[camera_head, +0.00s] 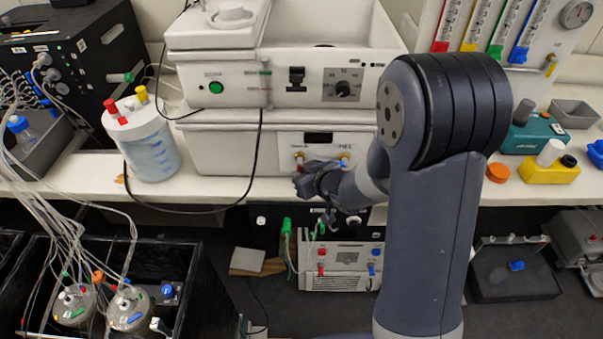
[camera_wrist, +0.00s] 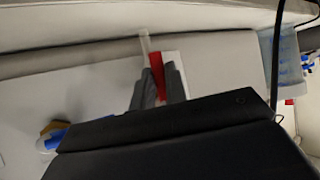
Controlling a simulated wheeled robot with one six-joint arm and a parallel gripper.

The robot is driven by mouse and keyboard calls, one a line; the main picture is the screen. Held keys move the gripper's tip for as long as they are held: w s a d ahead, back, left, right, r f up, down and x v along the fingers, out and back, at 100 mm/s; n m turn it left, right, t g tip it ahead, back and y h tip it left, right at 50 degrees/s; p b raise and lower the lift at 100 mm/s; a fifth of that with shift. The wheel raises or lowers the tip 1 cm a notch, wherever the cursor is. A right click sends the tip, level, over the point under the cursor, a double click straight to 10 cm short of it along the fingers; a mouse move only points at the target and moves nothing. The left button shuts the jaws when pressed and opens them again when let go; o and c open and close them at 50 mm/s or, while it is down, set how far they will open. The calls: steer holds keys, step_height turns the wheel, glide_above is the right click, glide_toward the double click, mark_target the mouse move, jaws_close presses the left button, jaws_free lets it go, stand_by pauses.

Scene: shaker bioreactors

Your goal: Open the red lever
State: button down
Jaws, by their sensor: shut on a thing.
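The red lever (camera_wrist: 156,70) shows in the wrist view as a narrow red strip beside a pale tube, against a white panel. My gripper (camera_wrist: 158,82) has its two dark fingers on either side of the lever, closed on it. In the head view my gripper (camera_head: 303,178) is at the front of the lower white device (camera_head: 235,150), by its left brass fitting (camera_head: 299,156). The lever itself is mostly hidden behind my gripper there, so its angle is hard to tell.
A second brass fitting (camera_head: 344,158) with a blue part sits to the right on the same front. A black cable (camera_head: 258,150) hangs down left of my gripper. A white container (camera_head: 148,145) with red and yellow caps stands further left on the bench.

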steer(key=c, duration=1.4)
jaws_free()
steer(key=shift+c, duration=0.2)
steer(key=p+v, duration=0.1)
steer(key=v, duration=1)
steer(key=shift+w, duration=0.15)
steer(key=b+x, duration=0.1)
steer(key=x, duration=1)
steer(key=shift+f, duration=0.1)
steer(key=shift+y, duration=0.3)
